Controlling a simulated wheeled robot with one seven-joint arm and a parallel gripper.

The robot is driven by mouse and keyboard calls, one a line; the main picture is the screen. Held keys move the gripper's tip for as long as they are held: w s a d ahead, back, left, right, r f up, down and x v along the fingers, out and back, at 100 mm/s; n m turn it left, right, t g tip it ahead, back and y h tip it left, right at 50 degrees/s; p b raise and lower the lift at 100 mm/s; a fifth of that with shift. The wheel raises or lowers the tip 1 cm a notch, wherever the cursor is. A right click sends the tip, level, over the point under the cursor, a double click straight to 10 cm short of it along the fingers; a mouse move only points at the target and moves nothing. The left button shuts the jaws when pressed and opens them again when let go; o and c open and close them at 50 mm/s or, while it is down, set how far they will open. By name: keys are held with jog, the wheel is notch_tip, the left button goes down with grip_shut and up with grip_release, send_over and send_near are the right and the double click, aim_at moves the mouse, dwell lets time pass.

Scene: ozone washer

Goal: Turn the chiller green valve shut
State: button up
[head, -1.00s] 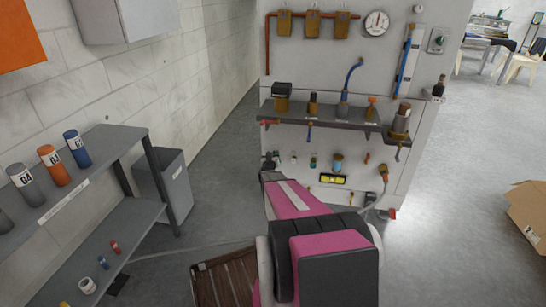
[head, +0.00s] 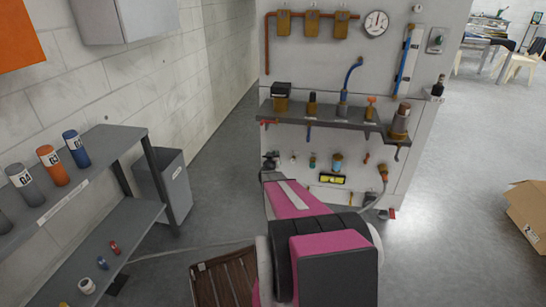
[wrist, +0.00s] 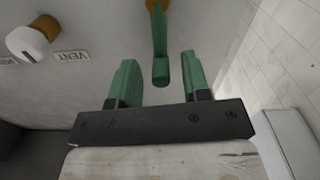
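In the wrist view the green valve handle (wrist: 159,40) hangs from an orange-brown fitting at the top of the pale panel. My gripper (wrist: 158,64) is open, with one green finger on each side of the handle's rounded end. A gap shows on both sides, so neither finger appears to touch it. How deep the handle sits between the fingers is hard to tell. In the head view my pink and black arm reaches to the panel's lower left and hides most of the gripper and this handle.
A label reading VERT (wrist: 72,57) and a white-ended fitting (wrist: 28,38) are left of the handle. In the head view a grey shelf (head: 330,115) with several fittings juts out above. A shelf rack (head: 125,215) stands left; a cardboard box (head: 528,212) lies right.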

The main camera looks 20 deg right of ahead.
jog(key=shift+s, duration=0.1)
jog(key=v, duration=1)
jog(key=shift+s+a, duration=0.25)
jog(key=s+a+r+n+g+y, duration=0.1)
jog(key=s+a+n+g+y, duration=0.15)
jog(key=a+y, duration=0.45)
jog(key=s+a+r+n+g+y, duration=0.2)
jog(key=s+a+g+y, duration=0.1)
jog(key=a, duration=0.7)
jog(key=s+a+r+g, duration=0.2)
jog(key=s+a+g, duration=0.1)
jog(key=s, duration=0.6)
jog(key=s+a+r+g, duration=0.2)
jog(key=s+g, duration=0.4)
jog(key=s, duration=0.3)
jog(key=shift+a+r+n, duration=0.35)
jog(key=shift+a+r, duration=0.05)
jog(key=shift+a, duration=0.1)
jog(key=shift+g, duration=0.25)
